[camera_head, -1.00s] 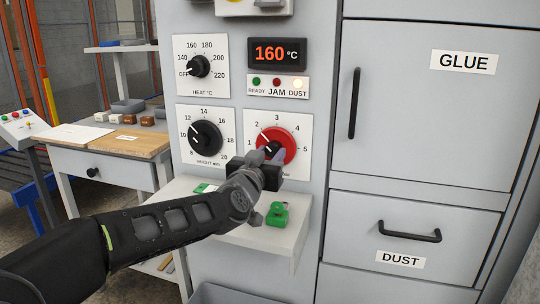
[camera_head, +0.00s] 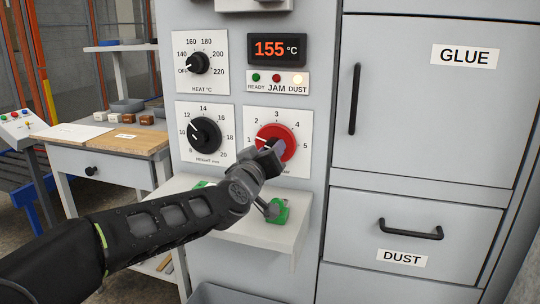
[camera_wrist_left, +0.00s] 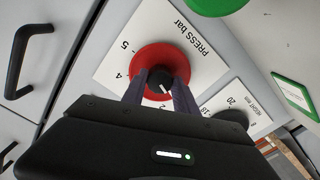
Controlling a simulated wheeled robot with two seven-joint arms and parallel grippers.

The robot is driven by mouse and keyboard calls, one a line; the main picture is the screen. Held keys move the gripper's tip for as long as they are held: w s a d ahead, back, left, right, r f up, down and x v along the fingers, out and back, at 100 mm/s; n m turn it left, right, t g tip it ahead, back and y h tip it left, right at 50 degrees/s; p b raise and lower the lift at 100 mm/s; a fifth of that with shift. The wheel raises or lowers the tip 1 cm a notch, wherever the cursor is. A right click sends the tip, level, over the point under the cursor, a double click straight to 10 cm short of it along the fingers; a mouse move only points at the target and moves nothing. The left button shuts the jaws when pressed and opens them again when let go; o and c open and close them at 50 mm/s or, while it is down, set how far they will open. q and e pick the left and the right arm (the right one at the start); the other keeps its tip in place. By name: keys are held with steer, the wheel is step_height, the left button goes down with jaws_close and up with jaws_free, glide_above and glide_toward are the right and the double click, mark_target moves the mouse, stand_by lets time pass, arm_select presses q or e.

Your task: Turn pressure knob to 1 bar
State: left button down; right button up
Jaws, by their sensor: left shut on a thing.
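The pressure knob (camera_head: 283,134) is a red disc with a black grip, on a white dial plate in the head view. Its white pointer line points left, close to the 1 mark. In the left wrist view the knob's black grip (camera_wrist_left: 159,83) sits between the two fingers of my left gripper (camera_wrist_left: 160,88). My left gripper (camera_head: 272,152) is shut on the knob and covers its lower part and the lower dial. My right gripper is not in view.
A black height knob (camera_head: 204,135) sits left of the pressure dial, with a heat knob (camera_head: 198,63) above it. The temperature display (camera_head: 277,49) reads 155 °C. Below is a grey shelf (camera_head: 262,232) with a green part (camera_head: 280,212) beside my wrist.

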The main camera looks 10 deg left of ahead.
arm_select(q)
steer(key=shift+n+b, duration=0.5)
steer(key=shift+n, duration=1.2)
steer(key=c, duration=0.9)
jaws_free()
steer(key=shift+c, duration=0.2)
steer(key=s, duration=0.7)
steer(key=shift+s+a+p, duration=0.2)
steer(key=shift+s+p, duration=0.2)
